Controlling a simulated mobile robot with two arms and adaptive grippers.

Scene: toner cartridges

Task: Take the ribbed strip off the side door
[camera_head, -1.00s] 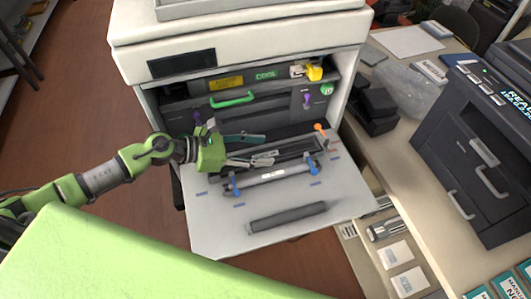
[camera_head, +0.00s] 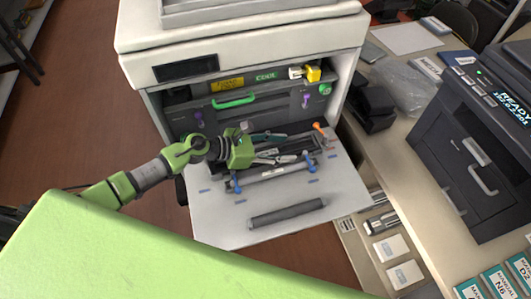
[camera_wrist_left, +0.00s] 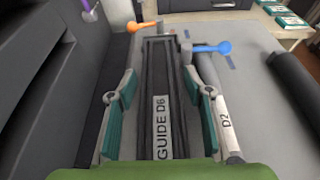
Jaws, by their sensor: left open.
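The ribbed strip (camera_wrist_left: 161,75) is a long black guide with a pale label reading "GUIDE D6". It lies in the upper part of the side door (camera_head: 225,225), which is folded down flat, and it also shows in the head view (camera_head: 309,145). My left gripper (camera_head: 283,147) is open over the strip. In the left wrist view its teal fingers (camera_wrist_left: 158,80) are on either side of the strip, with gaps between. The strip's near end is hidden behind the green gripper body. My right gripper is not in view.
A pale bar marked D2 (camera_wrist_left: 226,120) with blue levers (camera_head: 310,161) runs beside the strip. An orange lever (camera_head: 319,127) stands by its far end. A dark roller (camera_head: 287,213) lies lower on the door. The printer body (camera_head: 262,110) rises behind.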

